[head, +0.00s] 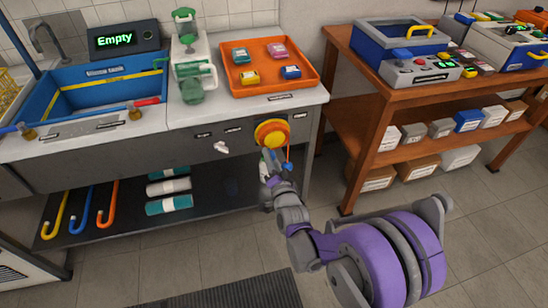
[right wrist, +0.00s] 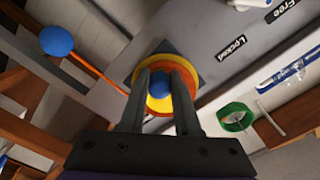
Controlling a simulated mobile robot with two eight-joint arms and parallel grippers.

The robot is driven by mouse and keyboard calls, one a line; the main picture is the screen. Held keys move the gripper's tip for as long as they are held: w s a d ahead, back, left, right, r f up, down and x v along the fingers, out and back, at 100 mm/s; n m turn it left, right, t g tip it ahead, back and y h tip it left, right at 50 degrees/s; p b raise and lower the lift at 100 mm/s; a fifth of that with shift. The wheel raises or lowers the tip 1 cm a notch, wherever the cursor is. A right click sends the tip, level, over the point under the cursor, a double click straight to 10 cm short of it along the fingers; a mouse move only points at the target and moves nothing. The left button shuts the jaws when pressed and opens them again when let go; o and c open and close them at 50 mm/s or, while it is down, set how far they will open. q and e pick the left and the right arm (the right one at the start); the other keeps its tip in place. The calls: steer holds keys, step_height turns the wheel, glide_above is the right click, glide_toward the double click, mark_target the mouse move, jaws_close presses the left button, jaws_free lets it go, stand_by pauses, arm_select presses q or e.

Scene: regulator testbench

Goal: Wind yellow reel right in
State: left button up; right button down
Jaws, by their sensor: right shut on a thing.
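The yellow reel (head: 272,131) with an orange face is mounted on the grey front of the bench. My right gripper (head: 268,162) is at its lower edge in the head view. In the right wrist view, the reel (right wrist: 152,104) is straight ahead, and my right gripper (right wrist: 165,72) is shut on its blue centre knob (right wrist: 160,86). An orange cord (right wrist: 95,72) runs from the reel to a blue ball (right wrist: 57,40). The ball (head: 288,167) hangs just below the reel in the head view. My left gripper is not in view.
A white lever (head: 221,147) sits left of the reel; labels reading "Locked" (right wrist: 230,49) and "Free" (right wrist: 283,10) show nearby. An orange tray (head: 310,84) with several small blocks is on the bench above. A wooden shelf table (head: 375,98) stands to the right.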

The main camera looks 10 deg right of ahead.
mark_target(261, 142)
steer(key=r+m, duration=0.1)
steer(key=m, duration=0.2)
steer(key=a+r+m, duration=0.1)
steer(key=m, duration=0.2)
steer(key=m+p, duration=0.1)
steer(key=m, duration=0.1)
steer(key=shift+a+r+m, duration=0.4)
steer(key=shift+r+m+p, duration=0.15)
steer(key=shift+r+m, duration=0.1)
steer(key=shift+m, duration=0.45)
steer(key=shift+r+m+p, duration=0.15)
steer(key=shift+r+m, duration=0.05)
steer(key=shift+m, duration=0.5)
steer(key=c, duration=0.6)
jaws_free()
steer(key=shift+s, duration=0.1)
